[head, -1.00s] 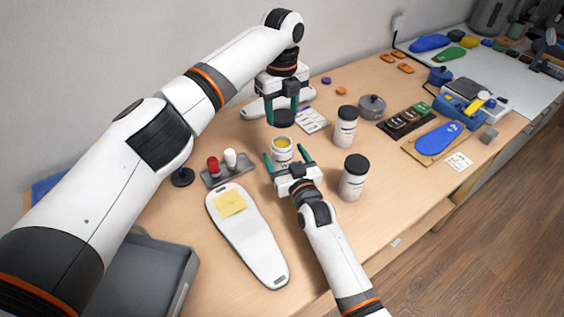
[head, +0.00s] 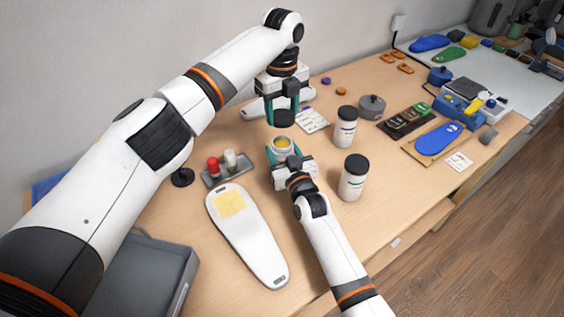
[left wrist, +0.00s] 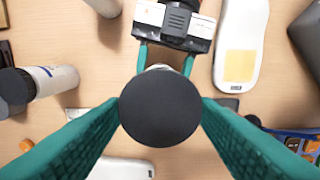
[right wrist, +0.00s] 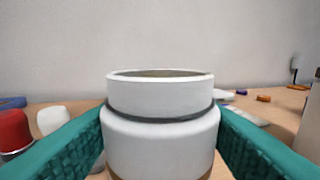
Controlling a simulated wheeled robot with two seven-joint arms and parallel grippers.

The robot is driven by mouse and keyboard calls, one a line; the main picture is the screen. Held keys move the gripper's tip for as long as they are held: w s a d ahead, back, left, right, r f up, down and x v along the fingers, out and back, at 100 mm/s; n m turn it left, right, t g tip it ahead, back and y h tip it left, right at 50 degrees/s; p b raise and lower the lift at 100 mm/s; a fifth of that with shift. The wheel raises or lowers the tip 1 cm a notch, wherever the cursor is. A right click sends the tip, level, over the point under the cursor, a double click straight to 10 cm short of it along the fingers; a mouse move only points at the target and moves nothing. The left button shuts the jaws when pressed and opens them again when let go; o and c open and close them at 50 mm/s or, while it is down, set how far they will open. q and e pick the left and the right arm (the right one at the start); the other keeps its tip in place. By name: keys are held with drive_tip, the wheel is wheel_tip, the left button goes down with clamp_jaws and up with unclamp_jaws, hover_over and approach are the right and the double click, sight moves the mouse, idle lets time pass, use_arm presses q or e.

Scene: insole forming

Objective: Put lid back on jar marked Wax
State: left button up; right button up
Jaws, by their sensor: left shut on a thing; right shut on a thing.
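An open white jar (head: 282,146) with yellow contents stands on the table; in the right wrist view the jar (right wrist: 160,130) fills the middle, and no label shows there. My right gripper (head: 284,156) is shut on the jar's sides, fingers just below its neck. My left gripper (head: 283,113) is shut on a round black lid (head: 284,118), held level above the jar and apart from it. In the left wrist view the lid (left wrist: 160,108) sits between the green fingers and hides most of the jar.
Two black-lidded white jars (head: 345,127) (head: 353,178) stand right of the open jar. A small tray (head: 228,172) with red and white bottles is on the left. A white insole form (head: 246,235) lies in front, with a grey pot (head: 372,107) farther right.

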use_arm(q)
hover_over(282, 145)
drive_tip(key=shift+s+f, duration=0.1)
drive_tip(key=shift+f, duration=2.35)
drive_tip(key=shift+f, duration=0.9)
drive_tip(key=shift+f, duration=0.5)
drive_tip(key=shift+f, duration=0.1)
drive_tip(key=m, duration=0.9)
drive_tip(key=shift+m, duration=0.3)
